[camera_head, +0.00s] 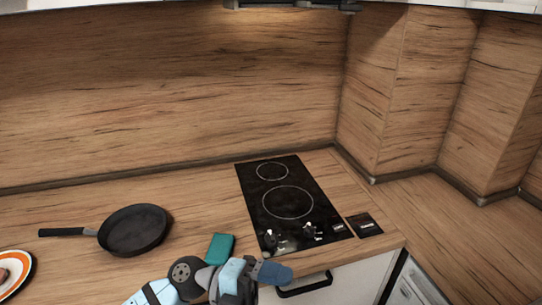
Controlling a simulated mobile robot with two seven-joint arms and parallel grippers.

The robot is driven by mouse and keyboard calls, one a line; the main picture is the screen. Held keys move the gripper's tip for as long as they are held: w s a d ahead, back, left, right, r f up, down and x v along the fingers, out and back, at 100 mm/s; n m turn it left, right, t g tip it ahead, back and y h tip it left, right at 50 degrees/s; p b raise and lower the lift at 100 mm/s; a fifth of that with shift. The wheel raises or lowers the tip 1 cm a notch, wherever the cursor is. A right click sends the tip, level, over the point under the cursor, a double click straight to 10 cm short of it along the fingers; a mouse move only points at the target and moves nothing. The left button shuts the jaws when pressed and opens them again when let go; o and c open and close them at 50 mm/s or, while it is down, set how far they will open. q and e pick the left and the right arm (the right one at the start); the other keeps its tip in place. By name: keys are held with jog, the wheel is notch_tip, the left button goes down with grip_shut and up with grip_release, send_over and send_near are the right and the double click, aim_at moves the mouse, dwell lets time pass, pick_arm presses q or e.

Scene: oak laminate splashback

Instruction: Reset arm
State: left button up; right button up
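A light-blue and grey arm of mine comes in at the bottom, from the lower left. My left gripper (268,272) seems to be at its right end, in front of the counter's front edge and below the cooktop. I cannot make out separate fingers or anything held. My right gripper is not in view.
A black frying pan (136,230) lies on the wooden counter (200,205), handle to the left. An orange-rimmed plate (24,270) with food is cut off at the left edge. A teal block (220,247) lies beside my arm. A black cooktop (288,185) is at centre right.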

pick_arm(q)
jog(key=w+a+n+t+h+p, duration=0.2)
jog(key=w+a+n+t, duration=0.3)
jog(key=n+t, duration=1.1)
jog(key=a+f+n+t+y+p, duration=0.2)
jog(key=a+f+n+t+y, duration=0.4)
jog(key=n+y, duration=0.3)
jog(key=s+a+f+n+g+y+p, duration=0.1)
jog(key=s+a+f+n+g+y, duration=0.2)
jog(key=f, duration=0.5)
jog(key=s+a+f+n+g+y+p, duration=0.1)
jog(key=s+a+f+n+g+y, duration=0.2)
jog(key=s+f, duration=0.5)
jog(key=a+f+n+y, duration=0.1)
jog(key=a+n, duration=0.1)
jog(key=a, duration=0.1)
jog(key=shift+s+a+f+y, duration=0.15)
jog(key=shift+s+a+y, duration=0.2)
jog(key=shift+s+y, duration=0.05)
